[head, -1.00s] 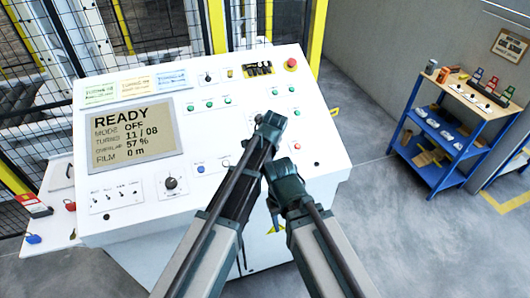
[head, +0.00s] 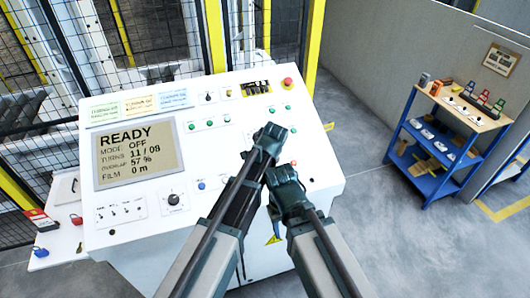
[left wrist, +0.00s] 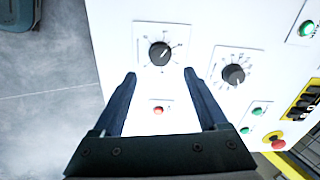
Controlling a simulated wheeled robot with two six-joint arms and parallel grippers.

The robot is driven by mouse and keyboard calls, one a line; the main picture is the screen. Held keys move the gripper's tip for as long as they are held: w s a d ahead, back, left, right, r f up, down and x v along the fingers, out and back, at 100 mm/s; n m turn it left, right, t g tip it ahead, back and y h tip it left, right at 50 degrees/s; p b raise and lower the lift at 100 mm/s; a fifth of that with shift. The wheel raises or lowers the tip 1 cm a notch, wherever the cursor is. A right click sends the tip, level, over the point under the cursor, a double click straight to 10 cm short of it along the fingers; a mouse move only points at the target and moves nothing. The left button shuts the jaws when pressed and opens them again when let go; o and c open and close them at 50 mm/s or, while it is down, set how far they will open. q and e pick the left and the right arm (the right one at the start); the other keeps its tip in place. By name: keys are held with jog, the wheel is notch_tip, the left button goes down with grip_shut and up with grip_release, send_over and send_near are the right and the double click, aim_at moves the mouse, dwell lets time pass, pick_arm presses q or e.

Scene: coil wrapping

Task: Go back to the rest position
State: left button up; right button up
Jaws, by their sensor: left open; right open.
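My left gripper (head: 271,138) is over the white control console (head: 240,150) in the head view. Its jaws are hard to make out there. In the left wrist view my left gripper (left wrist: 160,76) is open and empty, its fingers pointing at the panel. A black knob (left wrist: 160,53) and a red button (left wrist: 158,110) show between the fingers, with a second black knob (left wrist: 233,75) to the right. My right gripper (head: 284,188) is open, close beside the left one in the head view, over the console's lower right part. I see nothing held in it.
The console screen (head: 137,154) reads READY, mode OFF, turns 11/08, overlap 57 %, film 0 m. A red stop button (head: 288,82) is at its upper right. A blue shelf (head: 433,160) with small items stands right. Wire fencing (head: 160,35) is behind. Grey floor (head: 375,215) is clear between console and shelf.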

pick_arm(q)
jog(key=s+a+f+n+g+h, duration=0.15)
jog(key=s+a+n+g, duration=0.25)
jog(key=s+a+n, duration=1.2)
jog(key=s+d+f+m+y+b, duration=0.1)
jog(key=s+d+f+m+b, duration=0.6)
jog(key=f+b, duration=0.5)
jog(key=s+d+f, duration=0.1)
jog(key=s+d, duration=0.1)
jog(key=d, duration=0.1)
jog(key=shift+g+b, duration=0.35)
jog(key=shift+g, duration=0.05)
jog(key=shift+c, duration=0.3)
